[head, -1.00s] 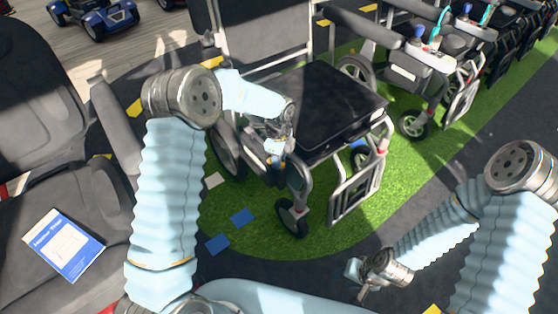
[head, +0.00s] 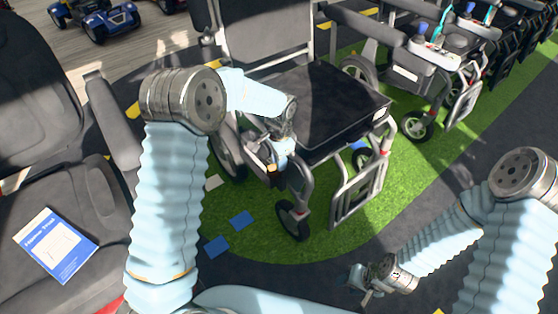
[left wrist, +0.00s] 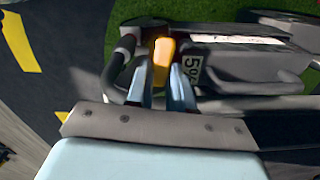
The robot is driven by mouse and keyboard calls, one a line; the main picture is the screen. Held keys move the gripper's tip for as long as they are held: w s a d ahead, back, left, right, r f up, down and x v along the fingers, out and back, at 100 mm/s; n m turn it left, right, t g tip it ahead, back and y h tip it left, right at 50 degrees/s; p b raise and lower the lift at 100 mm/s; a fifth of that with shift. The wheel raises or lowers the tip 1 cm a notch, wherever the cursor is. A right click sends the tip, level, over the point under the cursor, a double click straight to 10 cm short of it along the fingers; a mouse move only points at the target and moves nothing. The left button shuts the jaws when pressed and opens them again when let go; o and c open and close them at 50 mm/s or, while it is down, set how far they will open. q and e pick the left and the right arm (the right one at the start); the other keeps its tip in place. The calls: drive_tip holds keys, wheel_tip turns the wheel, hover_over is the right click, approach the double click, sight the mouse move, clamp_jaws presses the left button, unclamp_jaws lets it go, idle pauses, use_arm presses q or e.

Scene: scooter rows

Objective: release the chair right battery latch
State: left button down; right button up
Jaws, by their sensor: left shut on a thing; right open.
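The wheelchair (head: 335,105) stands on green turf in the middle of the head view. In the head view my left gripper (head: 275,160) is low at the chair's near side, below the seat, and hides most of the latch. My right gripper (head: 364,288) is open and empty over dark floor.
A dark seat with a blue-and-white booklet (head: 57,245) is at the left. More mobility chairs (head: 425,60) stand in a row at the upper right. The front caster (head: 293,220) and footrest frame (head: 358,185) are right of my left gripper.

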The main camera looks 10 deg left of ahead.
use_arm(q)
drive_tip(key=shift+d+n, duration=0.1)
drive_tip(key=shift+n, duration=1)
drive_tip(key=c, duration=1)
unclamp_jaws()
wheel_tip(320, 180, up, 14)
drive_tip(key=shift+p, duration=0.3)
drive_tip(key=shift+f, duration=0.15)
